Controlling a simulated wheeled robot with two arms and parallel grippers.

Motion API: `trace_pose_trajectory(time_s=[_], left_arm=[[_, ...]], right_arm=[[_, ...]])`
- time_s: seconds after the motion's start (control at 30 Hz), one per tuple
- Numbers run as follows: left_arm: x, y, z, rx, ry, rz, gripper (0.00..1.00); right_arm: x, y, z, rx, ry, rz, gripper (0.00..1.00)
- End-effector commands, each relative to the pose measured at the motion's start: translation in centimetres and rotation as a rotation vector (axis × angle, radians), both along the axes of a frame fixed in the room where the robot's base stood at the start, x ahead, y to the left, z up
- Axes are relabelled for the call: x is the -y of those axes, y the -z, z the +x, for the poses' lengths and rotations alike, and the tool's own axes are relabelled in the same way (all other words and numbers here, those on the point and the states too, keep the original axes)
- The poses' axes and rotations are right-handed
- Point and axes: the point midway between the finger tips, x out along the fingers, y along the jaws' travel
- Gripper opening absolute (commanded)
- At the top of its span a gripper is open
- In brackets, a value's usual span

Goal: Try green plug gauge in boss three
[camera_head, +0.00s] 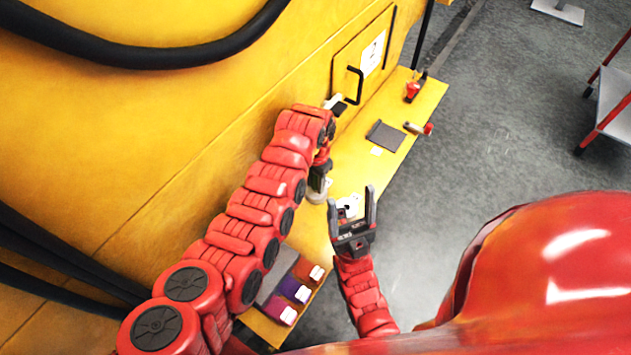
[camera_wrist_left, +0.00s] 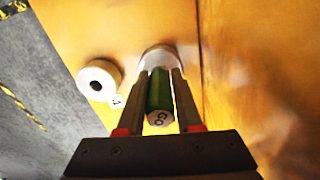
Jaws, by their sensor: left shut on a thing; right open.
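The green plug gauge (camera_wrist_left: 158,92), with a white end marked GO, is between the fingers of my left gripper (camera_wrist_left: 160,78) in the left wrist view. The gauge's far end points at a pale round boss (camera_wrist_left: 160,57); I cannot tell whether it is inside. A second boss (camera_wrist_left: 98,82) with a dark bore and a small number tag stands to the left. In the head view my left gripper (camera_head: 319,178) points down at a boss (camera_head: 318,194) on the yellow ledge (camera_head: 372,175). My right gripper (camera_head: 354,212) is open and empty, above the ledge's outer edge.
Several coloured blocks with white ends (camera_head: 302,292) sit at the ledge's near end. A dark grey pad (camera_head: 385,136), a red-and-silver item (camera_head: 418,128) and a red item (camera_head: 413,90) lie farther along. The yellow wall (camera_head: 150,110) closes the left side; grey floor is right.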

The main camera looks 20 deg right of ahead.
Motion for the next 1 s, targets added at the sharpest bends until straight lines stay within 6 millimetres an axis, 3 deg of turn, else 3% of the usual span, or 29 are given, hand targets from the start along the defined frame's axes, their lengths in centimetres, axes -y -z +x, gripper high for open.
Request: trace_pose_trajectory(time_s=[1.0], left_arm=[[0.01,0.88,0.0,0.0,0.0,0.0,0.0]], right_arm=[[0.0,0.69,0.0,0.0,0.0,0.0,0.69]])
